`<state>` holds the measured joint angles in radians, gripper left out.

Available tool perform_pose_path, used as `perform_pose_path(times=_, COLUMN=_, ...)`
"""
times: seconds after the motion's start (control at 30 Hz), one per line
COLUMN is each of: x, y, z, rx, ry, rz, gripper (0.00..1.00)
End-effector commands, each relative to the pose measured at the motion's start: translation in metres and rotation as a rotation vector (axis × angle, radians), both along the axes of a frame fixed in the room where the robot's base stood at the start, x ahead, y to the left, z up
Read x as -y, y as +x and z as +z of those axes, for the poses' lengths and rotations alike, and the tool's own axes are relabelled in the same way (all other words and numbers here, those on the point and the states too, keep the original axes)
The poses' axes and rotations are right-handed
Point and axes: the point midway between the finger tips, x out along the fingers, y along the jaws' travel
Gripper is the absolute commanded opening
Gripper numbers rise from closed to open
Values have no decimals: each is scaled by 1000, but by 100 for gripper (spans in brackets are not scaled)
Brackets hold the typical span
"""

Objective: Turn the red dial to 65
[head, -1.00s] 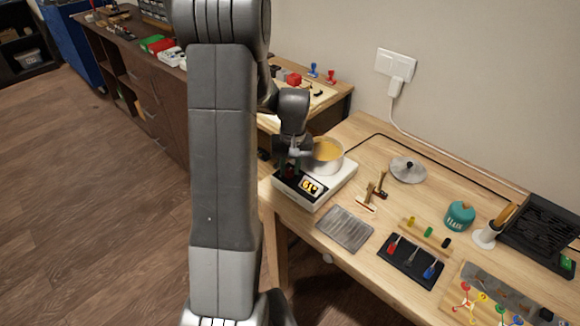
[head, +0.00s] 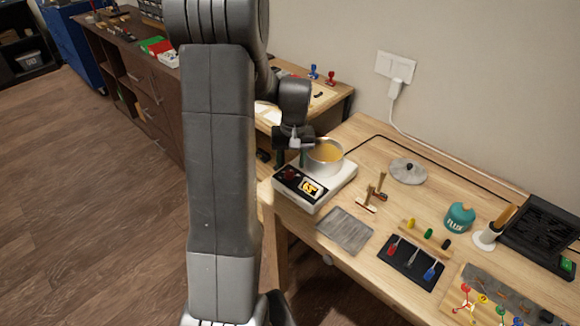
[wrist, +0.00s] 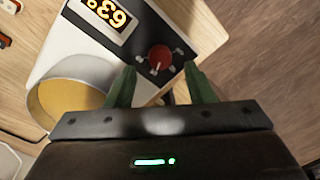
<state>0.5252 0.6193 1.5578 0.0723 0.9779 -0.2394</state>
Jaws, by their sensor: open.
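The red dial (head: 291,173) is on the dark front panel of a white hot plate (head: 332,186), left of its lit display (head: 312,188). In the wrist view the dial (wrist: 160,57) shows whole, with a pale pointer mark. My gripper (wrist: 157,76) is open and empty. Its green fingertips are apart, just short of the dial in the picture, and do not touch it. In the head view my gripper is above the panel.
A metal pot (head: 325,158) of amber liquid stands on the hot plate, close beside my gripper. A grey mat (head: 345,231), a brush (head: 367,205) and a lid (head: 408,171) lie nearby on the wooden table. A dark cable runs behind.

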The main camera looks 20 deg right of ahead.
Motion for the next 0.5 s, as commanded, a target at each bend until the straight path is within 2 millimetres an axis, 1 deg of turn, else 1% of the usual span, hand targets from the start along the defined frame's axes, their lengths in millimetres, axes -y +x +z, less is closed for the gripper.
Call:
perform_pose_path(times=0.03, x=2, y=1, z=14, rx=6, ry=-4, rz=0, gripper=48)
perform_pose_path(times=0.2, x=4, y=0, z=54, rx=6, ry=-4, rz=0, gripper=48)
perform_pose_path(times=0.33, x=5, y=-1, z=80, rx=5, ry=-4, rz=0, gripper=48)
perform_pose_path(times=0.5, x=7, y=-1, z=100, rx=3, ry=-2, rz=0, gripper=48)
